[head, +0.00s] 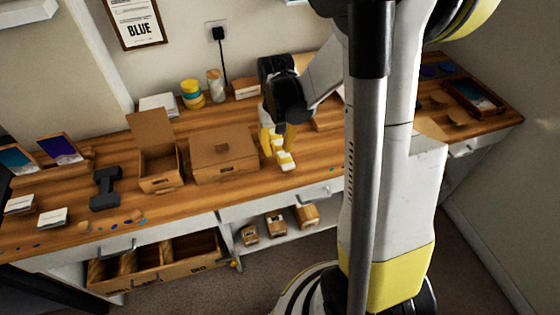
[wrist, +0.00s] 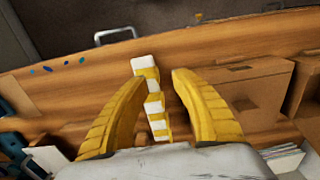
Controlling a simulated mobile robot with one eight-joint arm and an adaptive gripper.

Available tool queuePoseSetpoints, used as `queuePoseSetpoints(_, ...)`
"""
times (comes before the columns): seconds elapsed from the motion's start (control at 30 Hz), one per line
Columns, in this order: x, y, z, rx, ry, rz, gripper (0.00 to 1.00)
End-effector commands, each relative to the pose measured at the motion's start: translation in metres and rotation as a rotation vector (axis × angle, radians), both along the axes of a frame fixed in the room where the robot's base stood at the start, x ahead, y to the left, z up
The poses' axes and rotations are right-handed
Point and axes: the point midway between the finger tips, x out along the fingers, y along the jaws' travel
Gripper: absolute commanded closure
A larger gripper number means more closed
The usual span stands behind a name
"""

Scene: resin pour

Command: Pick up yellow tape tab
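A row of small white blocks with yellow bands (wrist: 152,92) lies on the wooden workbench. I cannot tell which yellow piece is the tape tab. The row also shows in the head view (head: 286,161), just below my gripper. My gripper (wrist: 160,78) has thick yellow fingers and is open, pointing down at the bench. In the wrist view the row runs between the fingers, with its far end just past the fingertips. I see no clear contact. In the head view my gripper (head: 274,146) partly hides the near surroundings of the row.
A closed cardboard box (head: 223,158) stands close left of my gripper, with an open box (head: 158,168) beyond it. A dark dumbbell-shaped object (head: 106,188) lies further left. Yellow and teal jars (head: 191,94) stand behind. The bench's front edge (wrist: 180,45) is near.

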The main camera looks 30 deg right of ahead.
Motion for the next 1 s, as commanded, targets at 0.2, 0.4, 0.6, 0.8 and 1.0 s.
queuePoseSetpoints(0.2, 0.002, -0.005, -0.024, 0.000, -0.001, 0.000, 0.69)
queuePoseSetpoints(0.4, 0.004, -0.008, -0.052, 0.000, -0.001, 0.000, 0.69)
queuePoseSetpoints(0.6, 0.004, -0.008, -0.052, 0.000, -0.001, 0.000, 0.69)
queuePoseSetpoints(0.8, 0.004, -0.008, -0.052, 0.000, -0.001, 0.000, 0.99)
queuePoseSetpoints(1.0, 0.004, -0.008, -0.052, 0.000, -0.001, 0.000, 1.00)
